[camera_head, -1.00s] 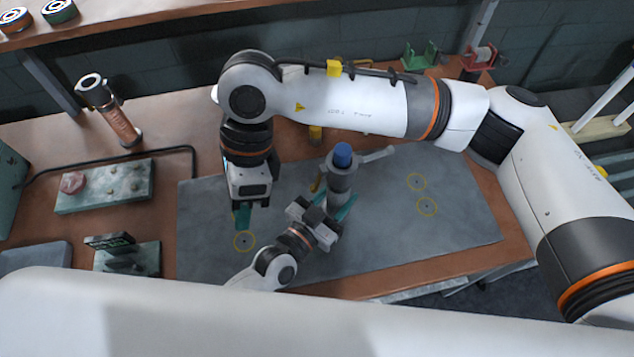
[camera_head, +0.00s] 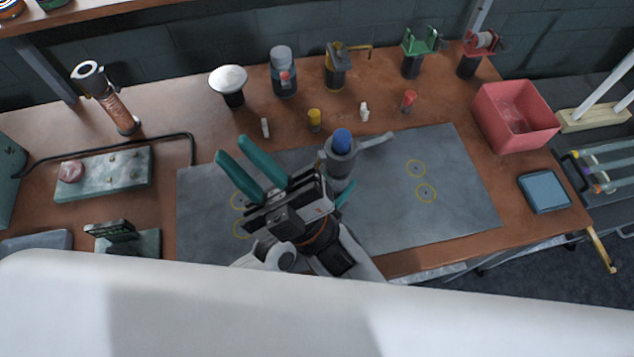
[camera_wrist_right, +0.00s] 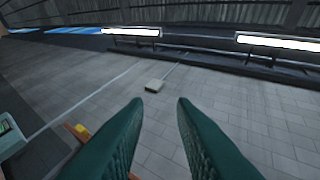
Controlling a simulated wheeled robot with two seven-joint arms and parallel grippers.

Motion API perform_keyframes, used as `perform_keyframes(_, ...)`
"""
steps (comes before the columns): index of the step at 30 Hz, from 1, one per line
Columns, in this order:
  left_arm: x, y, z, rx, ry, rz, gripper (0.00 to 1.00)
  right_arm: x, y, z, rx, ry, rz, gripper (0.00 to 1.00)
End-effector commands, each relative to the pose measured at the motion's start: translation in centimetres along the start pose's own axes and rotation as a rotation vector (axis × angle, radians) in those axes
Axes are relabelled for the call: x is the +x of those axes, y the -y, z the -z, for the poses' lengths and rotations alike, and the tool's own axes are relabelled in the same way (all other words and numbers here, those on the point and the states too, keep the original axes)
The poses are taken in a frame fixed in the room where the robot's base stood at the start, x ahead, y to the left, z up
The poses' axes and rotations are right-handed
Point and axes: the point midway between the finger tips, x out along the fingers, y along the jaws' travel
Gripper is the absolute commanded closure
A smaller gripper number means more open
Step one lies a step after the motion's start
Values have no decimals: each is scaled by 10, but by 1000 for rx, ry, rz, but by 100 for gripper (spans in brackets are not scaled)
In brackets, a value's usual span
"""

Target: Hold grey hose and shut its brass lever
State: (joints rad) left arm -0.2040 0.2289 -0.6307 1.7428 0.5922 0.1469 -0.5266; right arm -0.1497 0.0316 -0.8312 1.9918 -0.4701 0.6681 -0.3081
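The grey upright piece with a blue top and a side arm, which I take for the grey hose (camera_head: 341,161), stands on the grey mat in the head view. My left gripper is mostly hidden behind my right one. One of its teal fingers (camera_head: 346,193) shows against the right side of the grey piece, and it appears shut on it. My right gripper (camera_head: 230,152) is open and empty, raised in front and to the left of the grey piece. Its two spread fingers also show in the right wrist view (camera_wrist_right: 160,102), with floor beyond. The brass lever at the grey piece is hidden.
The grey mat (camera_head: 460,190) is clear on its right side. A red bin (camera_head: 515,118) and a blue tray (camera_head: 543,192) are at right. A green block (camera_head: 105,181) lies left.

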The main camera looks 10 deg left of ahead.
Motion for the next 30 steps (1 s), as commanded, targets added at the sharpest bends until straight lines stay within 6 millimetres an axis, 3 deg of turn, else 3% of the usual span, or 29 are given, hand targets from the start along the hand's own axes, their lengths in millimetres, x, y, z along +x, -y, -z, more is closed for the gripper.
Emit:
perform_keyframes(3, 0, 0, 0, 0, 0, 0, 92, -47, 7, 29, 130, -283, 94, 77)
perform_keyframes(7, 0, 0, 0, 0, -1, 0, 92, -107, 6, 49, 265, -567, 180, 77)
perform_keyframes(12, 0, 0, 0, 0, 0, 0, 92, -180, -3, 53, 416, -861, 262, 77)
perform_keyframes(15, 0, 0, 0, 0, 0, 0, 92, -210, -9, 49, 478, -975, 293, 77)
perform_keyframes(21, 0, 0, 0, 0, 0, 0, 92, -234, -15, 46, 532, -1072, 320, 77)
perform_keyframes(26, 0, 0, 0, 0, 0, 0, 92, -226, -15, 62, 534, -1073, 323, 77)
perform_keyframes(30, 0, 0, 0, 0, 0, 0, 92, -213, -15, 87, 534, -1072, 323, 77)
